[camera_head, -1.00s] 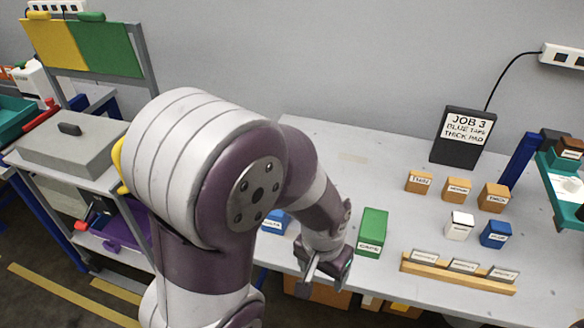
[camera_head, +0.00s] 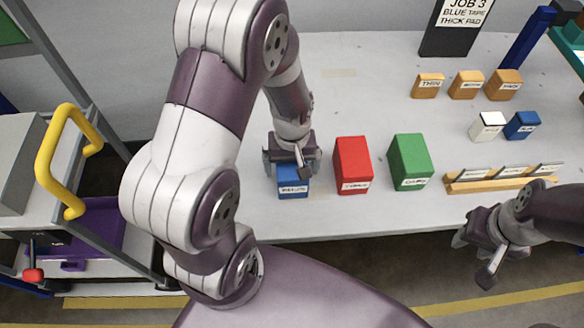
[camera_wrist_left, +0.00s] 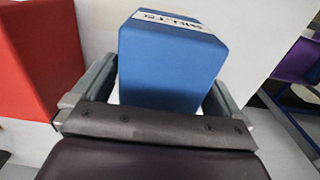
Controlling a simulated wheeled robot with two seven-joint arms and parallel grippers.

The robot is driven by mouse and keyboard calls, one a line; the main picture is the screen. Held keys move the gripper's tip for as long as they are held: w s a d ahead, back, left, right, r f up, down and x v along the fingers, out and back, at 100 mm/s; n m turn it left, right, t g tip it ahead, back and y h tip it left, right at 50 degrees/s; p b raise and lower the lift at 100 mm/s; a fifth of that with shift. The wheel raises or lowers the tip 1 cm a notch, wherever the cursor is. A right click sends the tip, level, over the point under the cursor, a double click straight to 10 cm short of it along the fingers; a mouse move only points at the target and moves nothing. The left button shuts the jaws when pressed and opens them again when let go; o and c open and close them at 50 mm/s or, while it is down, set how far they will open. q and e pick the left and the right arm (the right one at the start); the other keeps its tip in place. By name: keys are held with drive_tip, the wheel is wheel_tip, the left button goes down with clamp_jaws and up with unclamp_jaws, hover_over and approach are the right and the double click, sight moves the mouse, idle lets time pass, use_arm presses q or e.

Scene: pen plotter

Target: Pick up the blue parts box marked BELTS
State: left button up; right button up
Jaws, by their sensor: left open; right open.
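The blue parts box (camera_head: 292,190) stands on the table near its front edge, with a white label facing front that looks like BELTS. My left gripper (camera_head: 292,165) is over the box from above, open, and hides its top and back. In the left wrist view the blue box (camera_wrist_left: 172,60) sits between the two open fingers (camera_wrist_left: 160,95), with its label at the far edge. I cannot tell whether either finger touches it. My right gripper (camera_head: 478,245) is open and empty, in front of the table's front edge at the right.
A red box (camera_head: 353,165) stands just right of the blue one, then a green box (camera_head: 410,160). A wooden card rack (camera_head: 500,180), several small orange boxes (camera_head: 467,85) and a job sign (camera_head: 452,25) are further right. A purple bin (camera_head: 95,225) is at the lower left.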

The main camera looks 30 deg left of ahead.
use_arm(q)
drive_tip(key=shift+a+f, duration=0.1)
drive_tip(key=shift+s, duration=0.1)
drive_tip(key=c, duration=0.9)
drive_tip(key=shift+c, duration=1.2)
